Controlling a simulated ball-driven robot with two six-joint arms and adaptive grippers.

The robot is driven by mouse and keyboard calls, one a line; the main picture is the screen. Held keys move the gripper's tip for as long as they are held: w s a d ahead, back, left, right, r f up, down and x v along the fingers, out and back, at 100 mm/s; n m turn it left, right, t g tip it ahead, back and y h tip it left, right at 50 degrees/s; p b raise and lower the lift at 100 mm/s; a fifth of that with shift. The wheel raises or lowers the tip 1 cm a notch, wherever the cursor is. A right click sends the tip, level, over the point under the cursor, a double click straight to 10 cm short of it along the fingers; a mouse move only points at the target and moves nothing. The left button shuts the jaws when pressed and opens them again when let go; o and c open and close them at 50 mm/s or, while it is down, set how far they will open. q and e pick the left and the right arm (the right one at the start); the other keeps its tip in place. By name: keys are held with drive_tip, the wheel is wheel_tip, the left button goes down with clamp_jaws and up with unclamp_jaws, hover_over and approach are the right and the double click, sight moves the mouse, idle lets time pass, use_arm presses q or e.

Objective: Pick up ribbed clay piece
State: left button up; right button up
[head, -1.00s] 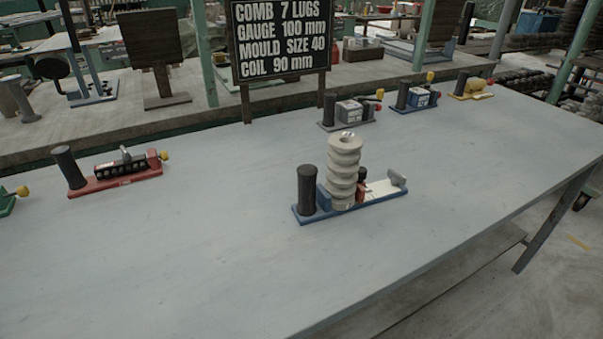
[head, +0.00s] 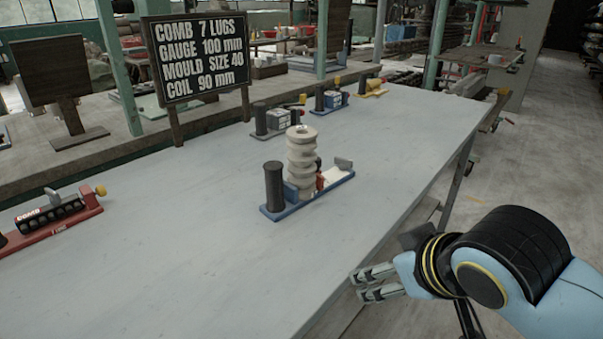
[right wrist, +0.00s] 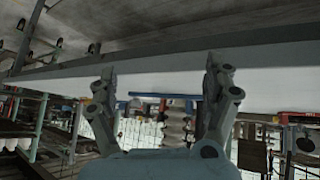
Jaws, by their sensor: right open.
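The ribbed clay piece (head: 302,163) is a pale grey, stacked-ring column. It stands upright on a blue-based fixture (head: 325,193), between a black post (head: 274,187) and a small red part. My right gripper (head: 361,285) is open and empty at the front edge of the table, apart from the clay piece and to its lower right. In the right wrist view, which is upside down, the open fingers (right wrist: 161,70) frame the clay piece (right wrist: 174,128) from a distance. My left gripper is not in view.
The grey table (head: 190,260) is clear in front of the fixture. A red fixture (head: 55,222) is at the left. Smaller fixtures, including a yellow one (head: 371,89), line the back edge.

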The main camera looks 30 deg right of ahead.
sight(304, 134)
drive_tip(key=w+r+t, duration=0.2)
drive_tip(key=w, duration=0.1)
drive_tip(key=w+r+t, duration=0.2)
drive_tip(key=w, duration=0.1)
drive_tip(key=w+d+r+m+t+h, duration=0.1)
drive_tip(key=w+r+t, duration=0.1)
drive_tip(key=w, duration=0.2)
drive_tip(key=shift+r, duration=0.35)
drive_tip(key=w+a+r+t+y, duration=0.1)
drive_tip(key=w+a+r+t, duration=0.1)
drive_tip(key=w+r+t, duration=0.3)
drive_tip(key=shift+n+y, duration=0.3)
drive_tip(key=shift+n, duration=0.1)
drive_tip(key=shift+w+d+r+p, duration=0.1)
drive_tip(key=shift+w+p, duration=0.4)
drive_tip(key=shift+w, duration=2.2)
drive_tip(key=shift+w+d+r+p, duration=0.1)
drive_tip(key=shift+w+p, duration=0.35)
drive_tip(key=shift+w, duration=2.25)
drive_tip(key=shift+c, duration=0.4)
drive_tip(key=c, duration=1.6)
clamp_jaws()
drive_tip(key=shift+r, duration=0.1)
